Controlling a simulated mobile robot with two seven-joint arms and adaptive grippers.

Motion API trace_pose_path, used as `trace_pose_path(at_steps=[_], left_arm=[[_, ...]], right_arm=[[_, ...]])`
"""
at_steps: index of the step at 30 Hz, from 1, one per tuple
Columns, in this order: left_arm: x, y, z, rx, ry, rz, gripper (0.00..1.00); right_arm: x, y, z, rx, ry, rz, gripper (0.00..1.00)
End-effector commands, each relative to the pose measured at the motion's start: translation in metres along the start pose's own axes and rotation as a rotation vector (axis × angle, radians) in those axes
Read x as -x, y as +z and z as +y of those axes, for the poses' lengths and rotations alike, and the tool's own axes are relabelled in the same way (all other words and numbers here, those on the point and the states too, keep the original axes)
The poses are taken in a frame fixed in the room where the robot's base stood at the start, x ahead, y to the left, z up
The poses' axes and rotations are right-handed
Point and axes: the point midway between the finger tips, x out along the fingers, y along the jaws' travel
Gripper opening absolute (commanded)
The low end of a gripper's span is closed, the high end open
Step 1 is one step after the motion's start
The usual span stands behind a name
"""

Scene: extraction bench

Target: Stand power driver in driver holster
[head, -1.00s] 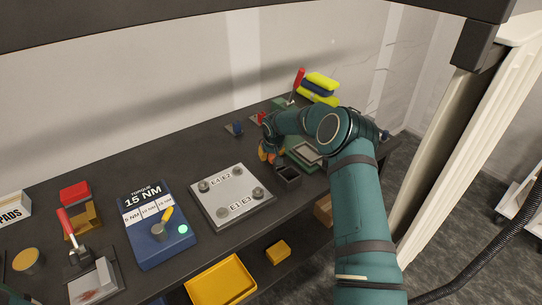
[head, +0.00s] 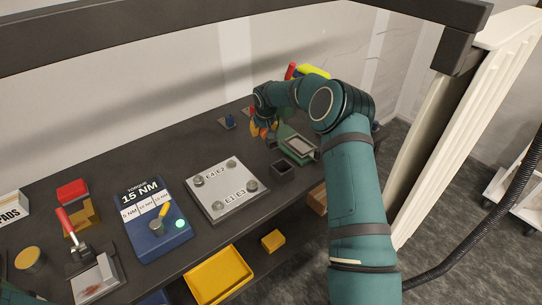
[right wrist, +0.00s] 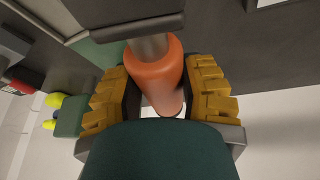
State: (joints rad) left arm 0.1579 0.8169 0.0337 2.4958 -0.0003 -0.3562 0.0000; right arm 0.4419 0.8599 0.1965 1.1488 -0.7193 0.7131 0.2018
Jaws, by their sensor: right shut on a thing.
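My right gripper (head: 263,132) is above the back right part of the bench. In the right wrist view its yellow-padded fingers (right wrist: 160,100) are shut on an orange grip (right wrist: 155,68), which seems to be the power driver. A grey neck leads from it to a dark block (right wrist: 122,20); I cannot tell whether that belongs to the driver. In the head view the driver (head: 259,132) is small and partly covered by the gripper. A dark open-topped square box (head: 282,170), likely the driver holster, stands in front of the gripper, apart from it. My left gripper is out of view.
A blue torque unit (head: 155,222) is further left.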

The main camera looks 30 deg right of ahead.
Motion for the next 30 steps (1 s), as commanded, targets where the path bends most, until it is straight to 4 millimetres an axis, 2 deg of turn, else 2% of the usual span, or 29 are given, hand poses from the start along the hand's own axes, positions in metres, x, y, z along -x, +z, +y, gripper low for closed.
trace_pose_path(at_steps=[5, 15, 18, 30], left_arm=[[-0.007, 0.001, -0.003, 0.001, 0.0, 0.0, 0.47], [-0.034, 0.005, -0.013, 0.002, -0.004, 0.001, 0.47], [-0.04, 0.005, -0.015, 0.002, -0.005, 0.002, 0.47], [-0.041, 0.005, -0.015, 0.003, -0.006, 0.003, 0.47]], right_arm=[[-0.015, 0.006, -0.001, 0.0, -0.001, 0.0, 0.0], [-0.071, 0.029, -0.006, -0.001, 0.0, 0.001, 0.0], [-0.082, 0.033, -0.007, -0.001, -0.001, 0.002, 0.0], [-0.086, 0.035, -0.007, 0.0, 0.0, 0.003, 0.0]])
